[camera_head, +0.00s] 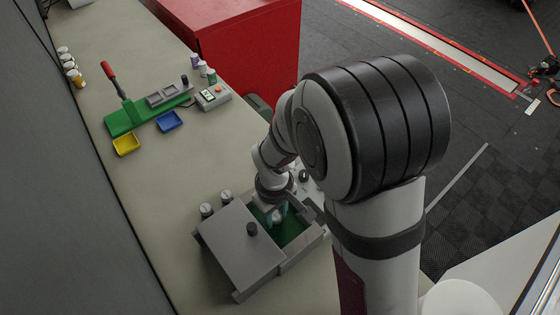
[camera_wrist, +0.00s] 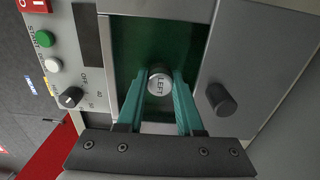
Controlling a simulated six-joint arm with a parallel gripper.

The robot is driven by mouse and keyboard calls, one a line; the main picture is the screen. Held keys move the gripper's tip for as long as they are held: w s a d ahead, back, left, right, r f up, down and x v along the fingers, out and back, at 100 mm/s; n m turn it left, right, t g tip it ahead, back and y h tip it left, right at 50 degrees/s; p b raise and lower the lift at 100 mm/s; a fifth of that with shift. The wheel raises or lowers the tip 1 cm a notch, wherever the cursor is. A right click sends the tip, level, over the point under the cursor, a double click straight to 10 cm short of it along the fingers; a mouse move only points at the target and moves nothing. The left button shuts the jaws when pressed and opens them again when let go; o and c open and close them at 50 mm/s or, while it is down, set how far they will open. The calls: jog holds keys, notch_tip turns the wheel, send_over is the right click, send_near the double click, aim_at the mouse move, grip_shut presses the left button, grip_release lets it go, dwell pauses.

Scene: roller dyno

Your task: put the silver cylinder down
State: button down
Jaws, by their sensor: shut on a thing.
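The silver cylinder (camera_wrist: 158,84) has a round top marked "LEFT" in the wrist view. My gripper (camera_wrist: 160,78) is shut on it, with one teal finger on each side. The cylinder is over or in the green-lined opening (camera_wrist: 140,35) of a grey box; I cannot tell whether it touches the floor of the box. In the head view my gripper (camera_head: 275,216) reaches down into the open part of the grey box (camera_head: 236,250), and the cylinder is mostly hidden there.
A grey lid with a black knob (camera_wrist: 221,99) covers part of the box. A control panel (camera_wrist: 61,70) with buttons and a dial adjoins the opening. Two silver-topped cylinders (camera_head: 206,209) (camera_head: 226,196) stand beside the box. A green fixture (camera_head: 125,117) and blue tray (camera_head: 170,121) lie farther back.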

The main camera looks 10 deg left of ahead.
aim_at(276, 215)
jog(key=shift+f, duration=0.45)
jog(key=shift+f, duration=0.15)
jog(key=c, duration=0.8)
grip_release()
jog(key=shift+c, duration=0.2)
notch_tip(276, 215, up, 12)
jog(key=s+d+r+m+y, duration=0.1)
jog(key=s+d+r+m, duration=0.1)
jog(key=s+d+m, duration=0.3)
jog(key=s+d+r+m, duration=0.3)
jog(key=s+d+m, duration=0.3)
jog(key=s+m, duration=0.3)
jog(key=shift+s+m+y, duration=0.3)
jog(key=shift+s+y, duration=0.1)
jog(key=shift+s, duration=0.15)
jog(key=shift+d, duration=0.1)
